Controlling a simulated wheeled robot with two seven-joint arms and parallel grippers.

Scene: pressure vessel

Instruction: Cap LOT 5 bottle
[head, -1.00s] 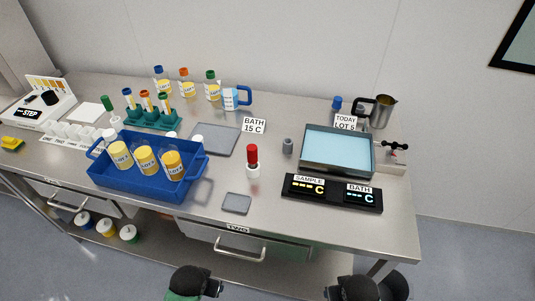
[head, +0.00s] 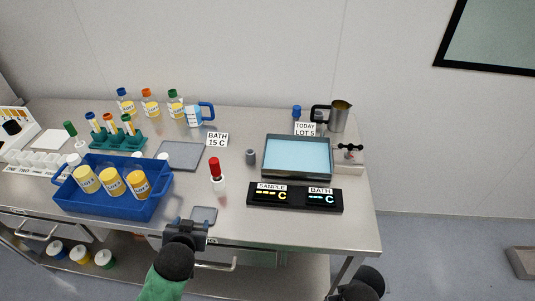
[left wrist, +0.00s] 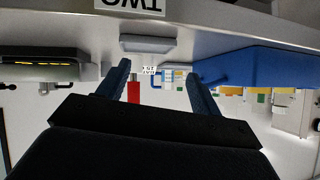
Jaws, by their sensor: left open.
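Three uncapped-looking bottles with yellow contents stand in the blue tray: a left one (head: 86,180), a middle one (head: 111,182) and a right one (head: 138,185). Their lot numbers are too small to read surely. My left gripper (head: 187,226) is open and empty at the table's front edge, right of the tray. In the left wrist view its fingers (left wrist: 160,82) are spread, with a red-topped marker beyond. My right gripper is only a dark shape at the bottom edge.
A TODAY LOT 5 sign (head: 305,129) stands behind the blue bath (head: 297,157). The red-topped holder (head: 216,174) and a small grey pad (head: 204,215) lie near my left gripper. Capped bottles (head: 150,103) and a test-tube rack (head: 118,138) stand behind the tray.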

